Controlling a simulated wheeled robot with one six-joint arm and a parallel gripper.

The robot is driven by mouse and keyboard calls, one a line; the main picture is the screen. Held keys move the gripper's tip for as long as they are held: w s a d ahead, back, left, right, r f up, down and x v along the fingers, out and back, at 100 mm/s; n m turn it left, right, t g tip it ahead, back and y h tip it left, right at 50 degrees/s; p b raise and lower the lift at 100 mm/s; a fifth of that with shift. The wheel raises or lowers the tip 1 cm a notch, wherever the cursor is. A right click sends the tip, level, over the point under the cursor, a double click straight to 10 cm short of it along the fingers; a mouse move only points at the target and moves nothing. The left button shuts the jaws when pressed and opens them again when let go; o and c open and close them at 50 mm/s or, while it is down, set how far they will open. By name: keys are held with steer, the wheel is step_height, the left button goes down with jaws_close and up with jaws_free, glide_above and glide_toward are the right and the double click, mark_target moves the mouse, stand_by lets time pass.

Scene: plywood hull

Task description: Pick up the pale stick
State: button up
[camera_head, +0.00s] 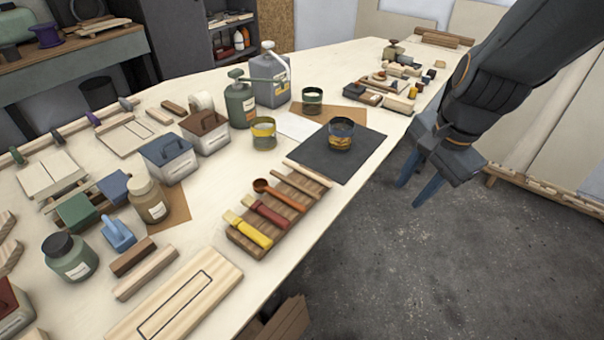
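Several pale wooden strips are in view, and I cannot tell for sure which is the pale stick. One pale stick (146,275) lies flat at the near left of the table, beside a darker brown block. Another pale strip (307,174) lies at the far end of a slatted wooden rack (246,244). My gripper (410,194) hangs at the right, past the table's edge and over the floor. Its two blue fingers point down and are apart, with nothing visible between them. It is well away from both sticks.
The rack also holds a yellow brush (249,229), a red-handled brush (265,211) and a brown spoon (280,194). A dark mat (330,165) bears a tin (341,133). Jars, cans and boxes crowd the left and back. A pale board (178,302) lies in front.

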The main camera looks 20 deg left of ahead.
mark_target(322, 179)
steer(key=w+a+r+m+y, duration=0.1)
steer(key=w+a+m, duration=0.1)
steer(key=a+m, duration=0.5)
steer(key=w+a+r+m+y, duration=0.1)
steer(key=a+r+m, duration=0.1)
steer(key=a+m, duration=0.55)
steer(key=shift+n+y, duration=0.3)
steer(key=shift+n, duration=0.45)
steer(key=shift+a+b+x, duration=0.15)
steer(key=shift+x, duration=2)
steer(key=shift+a+b+x, duration=0.15)
steer(key=shift+a+x, duration=0.05)
steer(key=shift+x, duration=1.9)
steer(key=shift+r, duration=0.15)
jaws_close()
